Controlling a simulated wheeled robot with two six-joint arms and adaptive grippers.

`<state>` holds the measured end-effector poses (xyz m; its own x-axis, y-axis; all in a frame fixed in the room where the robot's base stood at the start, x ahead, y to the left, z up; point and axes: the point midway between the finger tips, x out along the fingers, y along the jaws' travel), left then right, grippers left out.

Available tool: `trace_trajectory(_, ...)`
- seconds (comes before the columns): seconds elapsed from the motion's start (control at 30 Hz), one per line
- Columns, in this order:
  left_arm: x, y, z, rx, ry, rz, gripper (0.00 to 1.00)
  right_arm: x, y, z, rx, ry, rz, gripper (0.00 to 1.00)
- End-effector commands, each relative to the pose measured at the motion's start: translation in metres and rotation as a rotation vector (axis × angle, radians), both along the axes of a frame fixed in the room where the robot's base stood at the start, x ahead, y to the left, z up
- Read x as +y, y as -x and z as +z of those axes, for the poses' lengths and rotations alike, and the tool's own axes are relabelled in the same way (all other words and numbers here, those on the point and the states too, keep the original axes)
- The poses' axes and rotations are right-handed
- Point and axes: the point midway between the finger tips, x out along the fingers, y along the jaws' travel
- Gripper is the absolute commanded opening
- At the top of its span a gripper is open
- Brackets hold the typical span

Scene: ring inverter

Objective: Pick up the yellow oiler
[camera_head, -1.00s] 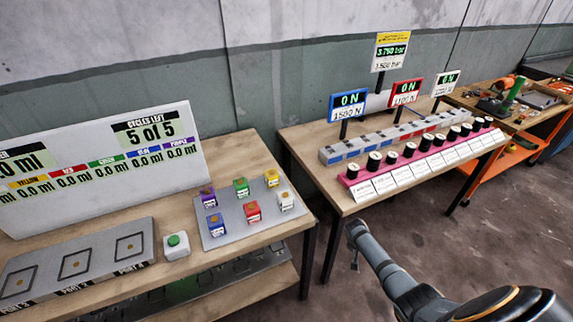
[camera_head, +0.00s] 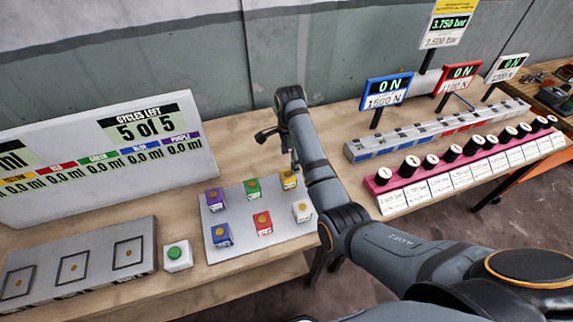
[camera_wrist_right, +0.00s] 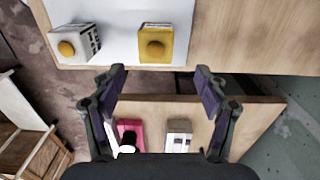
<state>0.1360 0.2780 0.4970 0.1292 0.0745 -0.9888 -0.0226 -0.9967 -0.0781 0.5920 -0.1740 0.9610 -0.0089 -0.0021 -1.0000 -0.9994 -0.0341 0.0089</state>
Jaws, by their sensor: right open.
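The yellow oiler (camera_head: 289,179) is a small yellow box with a round orange-brown top. It stands at the back right corner of the light grey tray (camera_head: 240,241), partly beside my right arm in the head view. In the right wrist view the yellow oiler (camera_wrist_right: 156,44) is ahead of the open fingers, near the tray's edge. My right gripper (camera_wrist_right: 161,82) is open and empty, apart from the oiler. In the head view the right gripper (camera_head: 267,135) is above and behind the tray. My left gripper is not in view.
Purple (camera_head: 214,199), green (camera_head: 252,189), blue (camera_head: 221,235), red (camera_head: 262,223) and white (camera_head: 302,211) oilers share the tray. A green button box (camera_head: 177,257) and a display board (camera_head: 110,160) stand left. Black knobs on a pink rack (camera_head: 440,170) stand right.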

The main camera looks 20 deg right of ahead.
Motion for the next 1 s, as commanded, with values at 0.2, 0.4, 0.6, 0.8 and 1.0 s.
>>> trace_trajectory(0.2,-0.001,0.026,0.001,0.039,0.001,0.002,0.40,0.004,0.001,-0.011,0.005,-0.005,-0.001,0.74)
trace_trajectory(0.4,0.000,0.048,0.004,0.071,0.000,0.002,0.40,0.003,0.001,-0.044,0.004,-0.004,-0.001,0.74)
trace_trajectory(0.6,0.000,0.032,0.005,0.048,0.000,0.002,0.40,0.003,0.001,-0.053,0.002,-0.004,0.000,0.74)
trace_trajectory(0.8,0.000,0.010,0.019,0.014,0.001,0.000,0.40,0.005,0.000,-0.081,0.005,-0.004,0.001,0.74)
trace_trajectory(1.0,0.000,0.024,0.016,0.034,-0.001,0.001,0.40,0.005,0.000,-0.104,0.002,-0.004,0.000,0.74)
